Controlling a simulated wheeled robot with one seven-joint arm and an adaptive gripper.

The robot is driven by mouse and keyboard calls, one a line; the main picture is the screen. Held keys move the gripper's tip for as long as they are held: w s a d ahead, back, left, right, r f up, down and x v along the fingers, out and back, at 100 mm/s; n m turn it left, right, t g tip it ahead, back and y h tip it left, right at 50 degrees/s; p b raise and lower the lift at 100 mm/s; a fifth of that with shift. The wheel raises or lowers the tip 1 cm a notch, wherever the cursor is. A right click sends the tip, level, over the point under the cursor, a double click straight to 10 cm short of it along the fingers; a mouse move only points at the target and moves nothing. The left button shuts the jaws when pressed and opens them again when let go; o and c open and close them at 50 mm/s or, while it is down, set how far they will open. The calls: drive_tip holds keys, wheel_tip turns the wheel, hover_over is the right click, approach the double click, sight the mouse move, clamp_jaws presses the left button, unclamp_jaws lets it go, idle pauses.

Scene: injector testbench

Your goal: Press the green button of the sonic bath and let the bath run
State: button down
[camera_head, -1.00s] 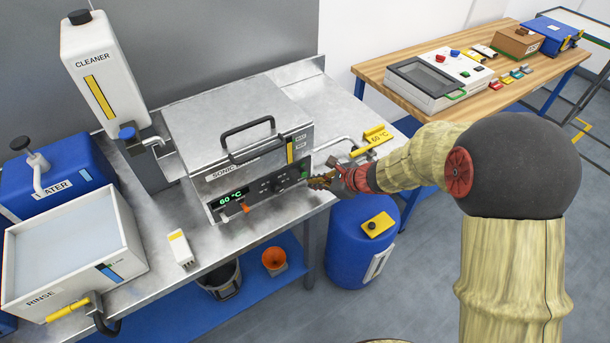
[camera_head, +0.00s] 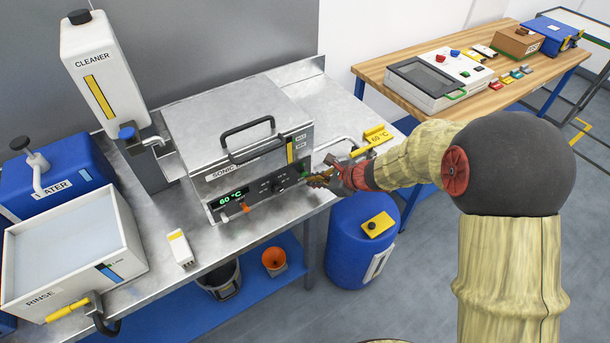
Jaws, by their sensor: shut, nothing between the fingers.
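The sonic bath (camera_head: 240,140) is a steel box with a lid and a black lid handle (camera_head: 249,135), standing on the metal bench. Its lid is down. Its front panel shows a green "60 °C" display (camera_head: 231,196), dark controls and an orange knob. The green button (camera_head: 304,171) is at the right end of the panel, only partly in view. My gripper (camera_head: 313,180) is shut and empty, its tips right at the panel beside the green button. I cannot tell whether the tips touch or press it.
A cleaner bottle (camera_head: 103,75), a blue water container (camera_head: 55,180) and a white rinse tank (camera_head: 125,235) stand left. A small white-yellow box (camera_head: 180,247) lies in front. A yellow 60 °C tag (camera_head: 376,135) is behind my arm. A blue drum (camera_head: 345,255) stands beneath.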

drive_tip(key=shift+w+a, duration=0.25)
drive_tip(key=shift+w, duration=0.1)
idle(0.6)
drive_tip(key=shift+s+d, duration=0.45)
drive_tip(key=shift+s, duration=0.25)
drive_tip(key=s+d, duration=0.1)
drive_tip(key=s, duration=0.1)
drive_tip(key=s+d+b, duration=0.1)
drive_tip(key=s, duration=0.1)
drive_tip(key=shift+d, duration=0.4)
idle(1.0)
